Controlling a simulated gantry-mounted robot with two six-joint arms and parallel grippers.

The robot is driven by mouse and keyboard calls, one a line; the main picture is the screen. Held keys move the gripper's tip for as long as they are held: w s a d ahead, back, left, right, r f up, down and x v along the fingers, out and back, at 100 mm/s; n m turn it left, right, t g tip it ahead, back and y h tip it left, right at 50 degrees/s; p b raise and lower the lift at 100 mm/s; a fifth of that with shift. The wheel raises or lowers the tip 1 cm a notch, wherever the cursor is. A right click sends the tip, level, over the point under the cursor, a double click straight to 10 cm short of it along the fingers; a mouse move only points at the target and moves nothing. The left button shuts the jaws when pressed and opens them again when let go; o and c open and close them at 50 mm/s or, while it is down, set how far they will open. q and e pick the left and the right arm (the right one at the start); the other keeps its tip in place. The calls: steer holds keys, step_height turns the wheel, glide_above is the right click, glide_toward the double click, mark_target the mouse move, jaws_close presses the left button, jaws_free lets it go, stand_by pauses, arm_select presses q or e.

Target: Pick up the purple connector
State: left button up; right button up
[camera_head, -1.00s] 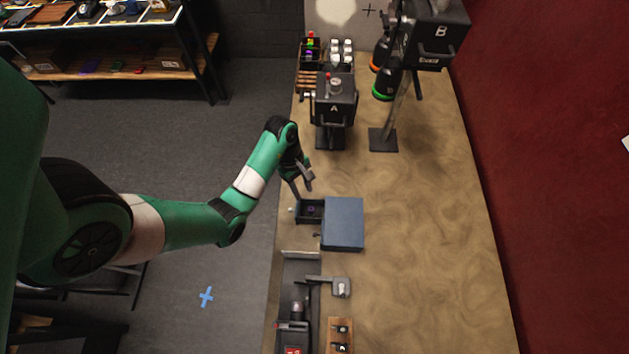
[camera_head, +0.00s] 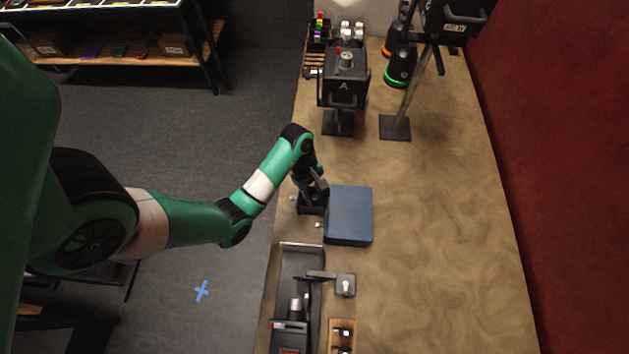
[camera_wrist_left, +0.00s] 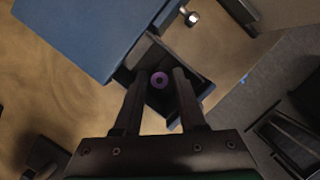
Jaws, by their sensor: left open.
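The purple connector (camera_wrist_left: 159,80) lies inside the pulled-out drawer (camera_wrist_left: 205,88) of a blue box (camera_wrist_left: 85,32). In the left wrist view its round top shows between the fingers of my left gripper (camera_wrist_left: 155,85). The fingers are open, one on each side, and reach down at the drawer; I cannot tell whether they touch the connector. In the head view my left gripper (camera_head: 313,192) is over the drawer (camera_head: 310,206), left of the blue box (camera_head: 349,215), and mostly hides the connector. My right gripper is not in view.
Stand A (camera_head: 343,82) rises behind the drawer, with a post base (camera_head: 395,127) to its right. A dark tray (camera_head: 302,262) and a grey lever fixture (camera_head: 343,285) lie in front. The right side of the table (camera_head: 450,210) is clear.

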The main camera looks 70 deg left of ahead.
arm_select(q)
steer(key=shift+w+d+f, duration=0.1)
steer(key=shift+d+f, duration=0.05)
steer(key=shift+f, duration=0.4)
steer(key=shift+c, duration=0.2)
jaws_close()
